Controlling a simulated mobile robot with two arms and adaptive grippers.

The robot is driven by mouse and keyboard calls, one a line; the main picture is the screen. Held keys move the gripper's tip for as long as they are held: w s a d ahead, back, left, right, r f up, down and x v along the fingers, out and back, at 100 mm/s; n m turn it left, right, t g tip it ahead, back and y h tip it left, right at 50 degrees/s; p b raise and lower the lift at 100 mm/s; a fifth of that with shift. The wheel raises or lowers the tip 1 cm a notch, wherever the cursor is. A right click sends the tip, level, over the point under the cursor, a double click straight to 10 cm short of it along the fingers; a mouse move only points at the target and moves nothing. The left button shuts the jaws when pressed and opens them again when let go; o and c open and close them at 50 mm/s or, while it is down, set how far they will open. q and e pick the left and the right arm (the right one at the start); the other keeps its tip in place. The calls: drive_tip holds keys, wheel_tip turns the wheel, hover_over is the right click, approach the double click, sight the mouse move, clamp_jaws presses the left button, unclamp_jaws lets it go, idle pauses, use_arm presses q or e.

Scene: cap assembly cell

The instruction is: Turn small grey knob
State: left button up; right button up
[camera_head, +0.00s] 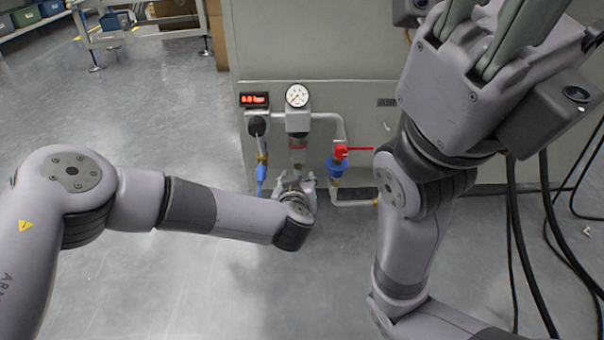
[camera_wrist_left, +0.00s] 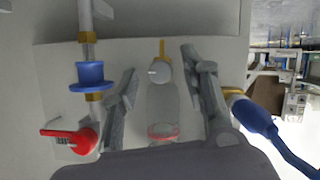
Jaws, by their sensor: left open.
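The small grey knob (camera_wrist_left: 160,72) is a round light-grey piece at the end of a clear filter bowl (camera_wrist_left: 162,105), with a brass stub beyond it. In the left wrist view it lies between the two fingers of my left gripper (camera_wrist_left: 161,62), with a gap on each side. My left gripper is open and holds nothing. In the head view my left gripper (camera_head: 296,178) is directly under the filter bowl (camera_head: 297,153), and its wrist hides the knob. My right gripper (camera_head: 482,35) is raised at the upper right, its fingertips cut off by the frame.
A pressure gauge (camera_head: 297,95) and a red-digit display (camera_head: 254,99) sit above the bowl on the grey cabinet (camera_head: 350,50). A red valve handle (camera_head: 342,151) with a blue fitting (camera_head: 336,167) stands to the right. A blue hose fitting (camera_head: 261,173) hangs on the left.

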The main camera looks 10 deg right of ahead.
use_arm(q)
clamp_jaws()
idle(0.6)
